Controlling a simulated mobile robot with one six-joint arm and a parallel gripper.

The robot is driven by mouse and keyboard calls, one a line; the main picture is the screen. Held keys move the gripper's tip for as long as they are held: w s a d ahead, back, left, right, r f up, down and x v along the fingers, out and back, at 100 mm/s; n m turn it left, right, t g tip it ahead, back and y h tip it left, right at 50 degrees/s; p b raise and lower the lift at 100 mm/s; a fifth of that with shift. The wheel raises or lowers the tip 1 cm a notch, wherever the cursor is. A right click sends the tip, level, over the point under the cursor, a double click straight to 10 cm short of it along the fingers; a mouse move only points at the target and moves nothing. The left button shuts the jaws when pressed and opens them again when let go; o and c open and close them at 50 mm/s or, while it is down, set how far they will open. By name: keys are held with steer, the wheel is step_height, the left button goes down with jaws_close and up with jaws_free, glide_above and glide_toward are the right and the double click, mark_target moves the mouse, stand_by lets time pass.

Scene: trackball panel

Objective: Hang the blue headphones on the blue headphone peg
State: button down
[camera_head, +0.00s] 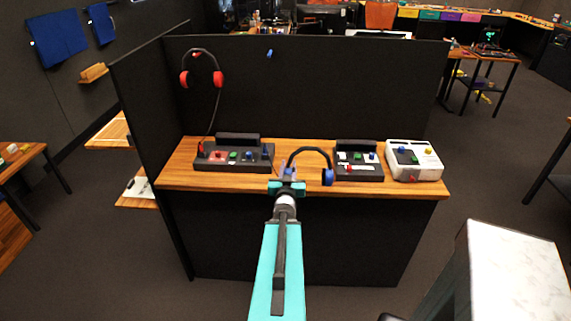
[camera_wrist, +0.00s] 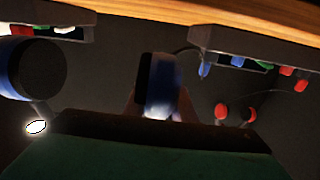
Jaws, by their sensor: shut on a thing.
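The blue headphones (camera_head: 311,151) have a dark band and blue ear cups. My gripper (camera_head: 287,182) is shut on the left cup, just in front of the table's front edge; the other cup (camera_head: 327,177) hangs free to the right. In the wrist view the held cup (camera_wrist: 162,87) is at the centre and the free cup (camera_wrist: 32,68) at the left. The small blue headphone peg (camera_head: 269,54) sticks out high on the black back panel, bare, well above and beyond my gripper. I cannot clearly make out the peg in the wrist view.
Red headphones (camera_head: 201,70) hang on a red peg at the panel's left, their cord running down to the left control box (camera_head: 234,155). A middle box (camera_head: 358,161) and a white box (camera_head: 413,161) stand on the wooden table (camera_head: 180,176). The panel around the blue peg is clear.

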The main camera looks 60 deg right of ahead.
steer(key=shift+w+d+f+b, duration=0.25)
steer(key=shift+d+b, duration=0.3)
steer(key=shift+b, duration=1.2)
steer(key=shift+w+d+b, duration=0.1)
steer(key=shift+b, duration=0.25)
steer(key=d+b, duration=0.1)
steer(key=b, duration=0.2)
steer(key=shift+w, duration=0.15)
steer(key=shift+d+f+b, duration=0.1)
steer(key=shift+d+b, duration=0.1)
steer(key=shift+b, duration=0.8)
steer(key=w+d+b, duration=0.1)
steer(key=b, duration=0.4)
steer(key=shift+w+p+x, duration=0.15)
steer(key=shift+p+x, duration=0.05)
steer(key=shift+x, duration=1.35)
steer(key=shift+w+p+x, duration=0.15)
steer(key=shift+x, duration=1.35)
steer(key=shift+w+f, duration=0.1)
